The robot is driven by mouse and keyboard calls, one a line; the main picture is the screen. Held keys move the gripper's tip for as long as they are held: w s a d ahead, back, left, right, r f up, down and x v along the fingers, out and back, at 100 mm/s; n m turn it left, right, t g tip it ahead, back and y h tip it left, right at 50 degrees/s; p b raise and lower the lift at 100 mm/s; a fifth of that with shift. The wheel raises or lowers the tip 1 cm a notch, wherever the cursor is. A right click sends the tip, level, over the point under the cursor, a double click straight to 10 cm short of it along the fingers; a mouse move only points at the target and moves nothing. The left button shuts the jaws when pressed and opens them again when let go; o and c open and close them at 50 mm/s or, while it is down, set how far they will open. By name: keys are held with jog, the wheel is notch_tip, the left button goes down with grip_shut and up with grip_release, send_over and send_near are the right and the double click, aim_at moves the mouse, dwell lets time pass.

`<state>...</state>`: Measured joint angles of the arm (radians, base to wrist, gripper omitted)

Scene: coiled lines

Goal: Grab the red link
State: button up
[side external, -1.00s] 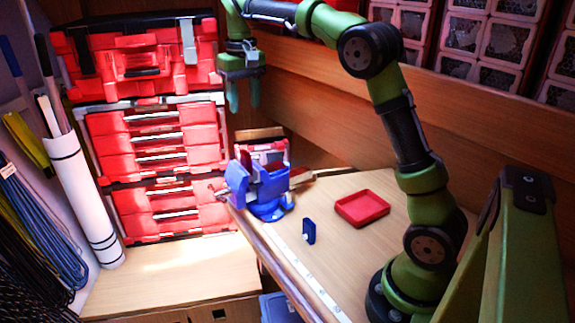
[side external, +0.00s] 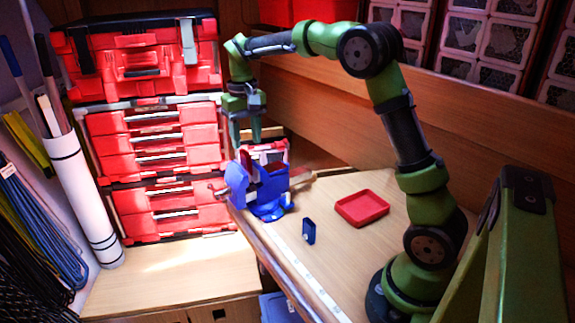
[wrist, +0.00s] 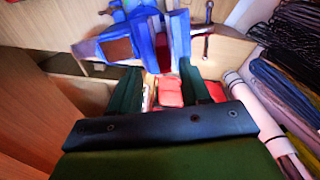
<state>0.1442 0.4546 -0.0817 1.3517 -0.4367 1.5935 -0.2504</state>
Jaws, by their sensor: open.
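My gripper (side external: 245,138) is open, pointing down just above and behind the blue vise (side external: 267,207) at the table's far left corner. A small red piece (side external: 276,168) shows at the top of the vise; I cannot tell whether it is the red link. In the wrist view, my gripper (wrist: 160,70) has its green fingers spread, with the blue vise (wrist: 146,40) beyond the tips. Red surfaces (wrist: 168,88) show between the fingers, but blur hides what they are. Nothing is visibly held.
A red tray (side external: 362,209) and a small blue block (side external: 309,231) lie on the table. A tall red toolbox stack (side external: 155,175) stands left of the gripper. A wooden wall (side external: 340,120) runs behind. Coiled lines (side external: 45,225) hang at the far left.

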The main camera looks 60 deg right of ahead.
aim_at(245, 153)
jog(key=f, duration=0.5)
jog(key=shift+w+a+f, duration=0.1)
jog(key=shift+w+a, duration=0.05)
jog(key=shift+a, duration=0.05)
grip_shut()
